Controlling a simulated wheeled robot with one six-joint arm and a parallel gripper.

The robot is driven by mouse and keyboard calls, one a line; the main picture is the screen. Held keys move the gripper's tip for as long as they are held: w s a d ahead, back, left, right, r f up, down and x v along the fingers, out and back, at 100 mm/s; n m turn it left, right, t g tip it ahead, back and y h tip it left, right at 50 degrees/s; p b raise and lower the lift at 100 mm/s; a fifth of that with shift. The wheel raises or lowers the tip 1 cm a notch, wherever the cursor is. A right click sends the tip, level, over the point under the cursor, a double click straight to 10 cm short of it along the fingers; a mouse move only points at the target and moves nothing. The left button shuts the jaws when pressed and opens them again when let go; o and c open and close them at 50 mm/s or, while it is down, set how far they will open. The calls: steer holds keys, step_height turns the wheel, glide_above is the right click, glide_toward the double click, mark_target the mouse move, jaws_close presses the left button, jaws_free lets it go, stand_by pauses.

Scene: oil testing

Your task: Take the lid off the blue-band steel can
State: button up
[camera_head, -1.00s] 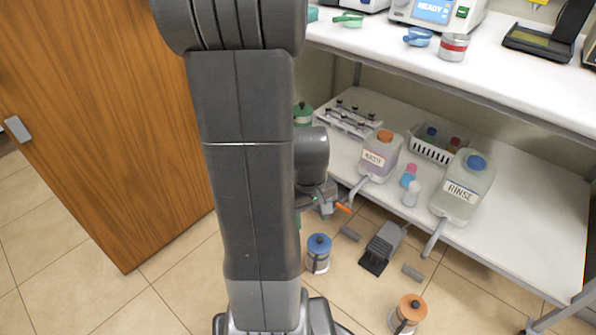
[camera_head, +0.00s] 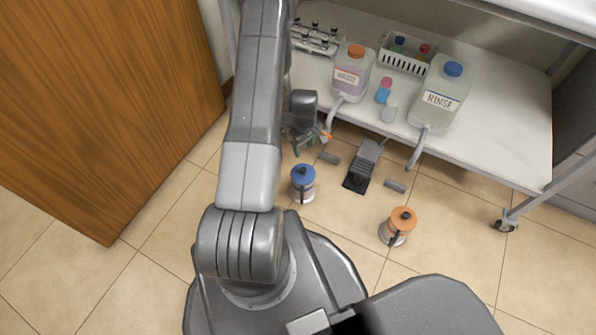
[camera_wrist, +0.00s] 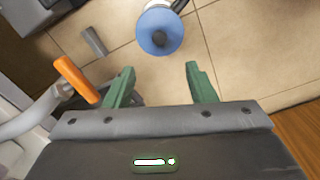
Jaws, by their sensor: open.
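The steel can with the blue lid (camera_head: 303,176) stands upright on the tiled floor, below the front edge of the low shelf. Its steel body (camera_head: 302,195) has a dark handle; I cannot make out a blue band. In the wrist view the round blue lid (camera_wrist: 158,31), with a darker central knob, lies beyond my fingertips. My gripper (camera_wrist: 160,72) is open and empty, with its green fingers apart and the lid beyond the gap between them. In the head view my gripper (camera_head: 308,146) is just behind the can, partly hidden by my wrist.
A can with an orange lid (camera_head: 403,218) stands to the right. A black foot pedal (camera_head: 363,168) and grey blocks (camera_head: 395,186) lie between. A hose with an orange end (camera_wrist: 76,79) hangs close beside my left finger. The shelf (camera_head: 490,140) holds a RINSE jug (camera_head: 440,95).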

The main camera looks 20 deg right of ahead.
step_height(320, 180, down, 2)
steer(key=b, duration=0.2)
glide_above(303, 169)
steer(key=f, duration=0.8)
steer(key=shift+s+d+f, duration=0.15)
steer(key=shift+d+f, duration=0.05)
steer(key=shift+f, duration=0.1)
steer(key=f+b, duration=0.2)
steer(key=f, duration=0.3)
steer(key=shift+a+f, duration=0.1)
steer(key=shift+a, duration=0.1)
steer(key=c, duration=1)
steer(key=shift+c, duration=0.2)
